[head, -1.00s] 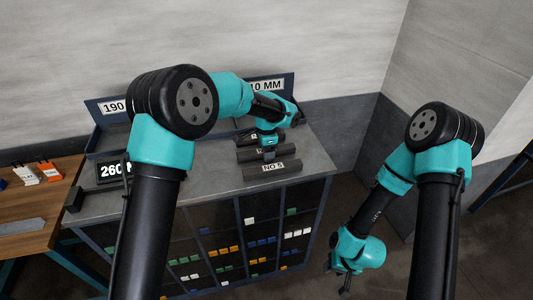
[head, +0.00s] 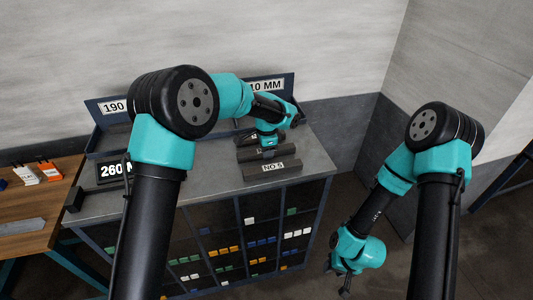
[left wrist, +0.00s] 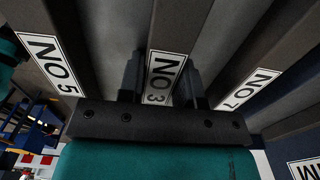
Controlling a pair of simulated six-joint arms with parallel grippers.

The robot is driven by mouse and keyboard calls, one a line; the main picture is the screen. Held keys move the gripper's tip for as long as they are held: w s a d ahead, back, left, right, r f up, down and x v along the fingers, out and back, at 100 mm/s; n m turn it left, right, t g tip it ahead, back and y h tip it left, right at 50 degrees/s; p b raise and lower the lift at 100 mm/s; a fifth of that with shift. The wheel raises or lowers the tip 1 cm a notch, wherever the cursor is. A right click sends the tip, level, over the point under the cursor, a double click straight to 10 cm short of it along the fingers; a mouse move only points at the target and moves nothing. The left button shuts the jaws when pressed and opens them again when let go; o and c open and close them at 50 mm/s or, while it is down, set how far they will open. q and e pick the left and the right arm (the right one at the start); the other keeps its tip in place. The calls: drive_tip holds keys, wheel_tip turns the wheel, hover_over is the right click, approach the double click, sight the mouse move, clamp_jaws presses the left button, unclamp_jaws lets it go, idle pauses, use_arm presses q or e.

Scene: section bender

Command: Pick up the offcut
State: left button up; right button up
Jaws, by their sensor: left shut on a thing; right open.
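Several dark bar offcuts with white labels lie side by side on the grey bench top (head: 215,175). The NO 5 offcut (head: 272,169) is nearest the front; it also shows at the left of the left wrist view (left wrist: 48,62). The NO 3 offcut (left wrist: 165,75) is in the middle, with the NO 7 offcut (left wrist: 250,88) on its other side. My left gripper (head: 268,150) is shut on the NO 3 offcut, one finger on each side of its label. Its fingertips are mostly hidden in the head view. My right gripper (head: 345,284) hangs open and empty right of the bench.
A 260 sign (head: 112,171) stands at the bench's left. A dark rack with signs (head: 112,106) runs along the back. Cubbies with coloured blocks (head: 228,249) fill the bench front. A wooden table (head: 40,215) stands at the far left.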

use_arm(q)
clamp_jaws()
drive_tip(key=shift+r, duration=0.15)
drive_tip(key=shift+r, duration=1.35)
drive_tip(key=s+r, duration=0.2)
drive_tip(key=s, duration=1.4)
